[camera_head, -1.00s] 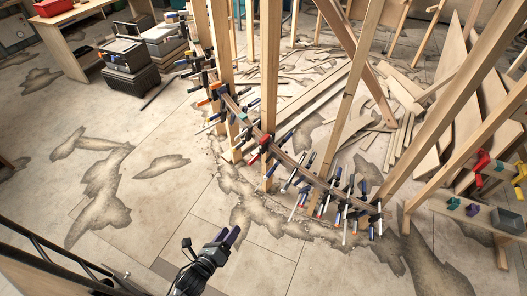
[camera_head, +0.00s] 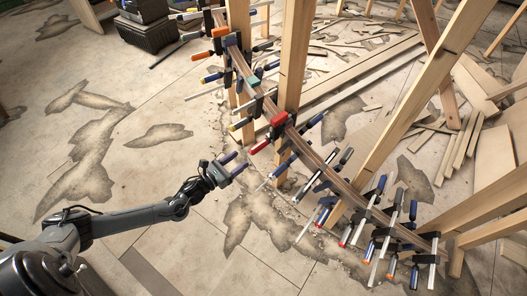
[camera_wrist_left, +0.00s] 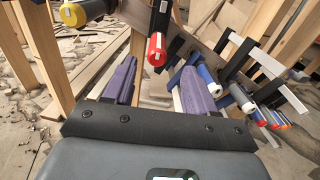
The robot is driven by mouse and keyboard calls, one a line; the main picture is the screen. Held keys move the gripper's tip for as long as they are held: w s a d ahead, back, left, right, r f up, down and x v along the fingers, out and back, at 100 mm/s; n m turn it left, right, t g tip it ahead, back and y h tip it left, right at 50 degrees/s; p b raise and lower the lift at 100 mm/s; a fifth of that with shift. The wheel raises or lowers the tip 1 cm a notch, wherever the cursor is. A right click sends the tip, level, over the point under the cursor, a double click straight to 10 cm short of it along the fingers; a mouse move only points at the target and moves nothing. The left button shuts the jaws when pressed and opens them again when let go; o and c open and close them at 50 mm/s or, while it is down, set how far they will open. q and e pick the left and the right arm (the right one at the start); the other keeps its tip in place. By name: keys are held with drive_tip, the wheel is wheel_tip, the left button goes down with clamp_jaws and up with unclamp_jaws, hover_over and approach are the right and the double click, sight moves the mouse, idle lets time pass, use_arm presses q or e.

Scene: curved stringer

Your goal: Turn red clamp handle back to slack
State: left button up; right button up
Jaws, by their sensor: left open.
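The red clamp (camera_head: 277,119) sits on the curved wooden stringer (camera_head: 318,166), beside an upright post. Its red handle (camera_head: 260,146) points down and left toward my arm. My left gripper (camera_head: 238,163) is open and empty, with purple fingers, a short way left of and below the red handle. In the left wrist view, the red handle end (camera_wrist_left: 156,50) shows beyond and between the two open fingers (camera_wrist_left: 157,85), apart from them. My right gripper is not in view.
Several other clamps with blue, orange and yellow handles line the stringer, such as an orange-tipped one (camera_head: 201,55). Wooden posts (camera_head: 293,60) rise around it. Loose boards (camera_head: 465,140) lie behind. The cracked floor (camera_head: 150,170) at left is mostly clear.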

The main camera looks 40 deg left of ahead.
sight(259, 148)
use_arm(q)
drive_tip(key=w+b, duration=0.1)
drive_tip(key=w, duration=0.2)
drive_tip(key=w+d+f+b, duration=0.1)
drive_tip(key=w+b, duration=0.1)
drive_tip(key=w, duration=0.2)
drive_tip(key=w+b, duration=0.2)
drive_tip(key=w, duration=0.1)
drive_tip(key=shift+w+d+f, duration=0.2)
drive_tip(key=shift+d+f, duration=0.05)
drive_tip(key=shift+d, duration=0.05)
drive_tip(key=shift+w+d+b, duration=0.1)
drive_tip(key=shift+w+b, duration=0.25)
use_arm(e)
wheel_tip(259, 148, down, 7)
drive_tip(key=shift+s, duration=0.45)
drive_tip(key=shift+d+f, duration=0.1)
use_arm(q)
drive_tip(key=shift+c, duration=0.5)
drive_tip(key=c, duration=0.9)
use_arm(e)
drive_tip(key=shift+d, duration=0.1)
